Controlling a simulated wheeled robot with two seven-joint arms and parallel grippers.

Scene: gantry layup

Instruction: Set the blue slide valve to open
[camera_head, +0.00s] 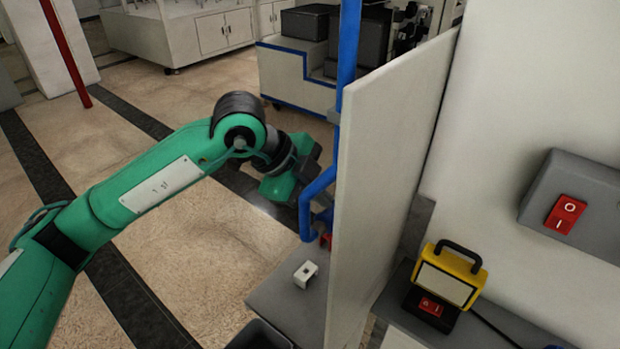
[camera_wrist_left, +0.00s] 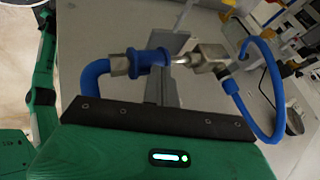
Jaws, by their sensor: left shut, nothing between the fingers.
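The blue slide valve shows in the left wrist view as a blue flanged sleeve (camera_wrist_left: 150,58) on a line with grey metal fittings. A bare silver stem shows to its right, leading to a metal fitting (camera_wrist_left: 208,57). In the head view the valve cannot be told apart from the blue pipework (camera_head: 318,188) beside the panel. My left gripper (camera_head: 310,182) is at this pipework, partly hidden by its own body. In the left wrist view its dark fingers (camera_wrist_left: 164,88) are together just below the sleeve, holding nothing; whether they touch it I cannot tell. My right gripper is out of view.
An upright pale panel (camera_head: 385,170) stands right of the pipework. A small white block (camera_head: 305,273) lies on a grey shelf (camera_head: 283,305) below. Behind the panel are a yellow lamp (camera_head: 450,277) and a red switch (camera_head: 565,213). A blue hose loop (camera_wrist_left: 273,70) hangs near the valve.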

